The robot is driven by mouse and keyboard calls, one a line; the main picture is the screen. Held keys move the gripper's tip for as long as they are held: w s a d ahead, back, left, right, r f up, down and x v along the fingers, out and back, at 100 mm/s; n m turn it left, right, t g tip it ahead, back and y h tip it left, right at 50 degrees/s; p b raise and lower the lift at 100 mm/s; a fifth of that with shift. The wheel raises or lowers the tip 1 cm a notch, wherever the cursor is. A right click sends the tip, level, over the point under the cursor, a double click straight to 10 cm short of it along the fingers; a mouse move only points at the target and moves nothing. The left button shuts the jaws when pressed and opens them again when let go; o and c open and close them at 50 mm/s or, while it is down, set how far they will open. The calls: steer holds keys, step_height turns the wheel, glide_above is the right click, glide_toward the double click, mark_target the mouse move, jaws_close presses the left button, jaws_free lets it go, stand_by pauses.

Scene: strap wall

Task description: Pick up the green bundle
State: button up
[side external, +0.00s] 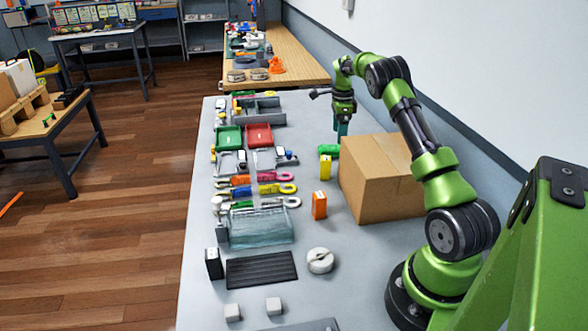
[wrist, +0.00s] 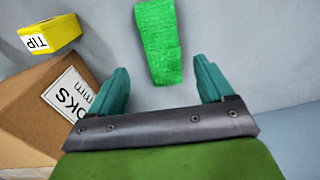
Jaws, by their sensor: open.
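The green bundle (wrist: 160,42) is a bright green strip with a woven look in the wrist view. It lies on the grey surface, at the top centre and partly cut off by the picture's edge. In the side view my gripper (side external: 341,127) points down over the far part of the table, behind the cardboard box.
A cardboard box (side external: 380,178) stands close to my gripper; it also shows in the wrist view (wrist: 45,110). A small yellow box (side external: 325,167) stands beside it, and an orange box (side external: 319,205) is nearer. Trays and several coloured straps line the table's left side.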

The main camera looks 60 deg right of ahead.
mark_target(338, 150)
steer(key=shift+d+f, duration=0.2)
steer(key=shift+f, duration=1.15)
steer(key=shift+d+f, duration=0.15)
steer(key=shift+f, duration=1.15)
steer(key=c, duration=1.2)
steer(key=shift+r, duration=0.1)
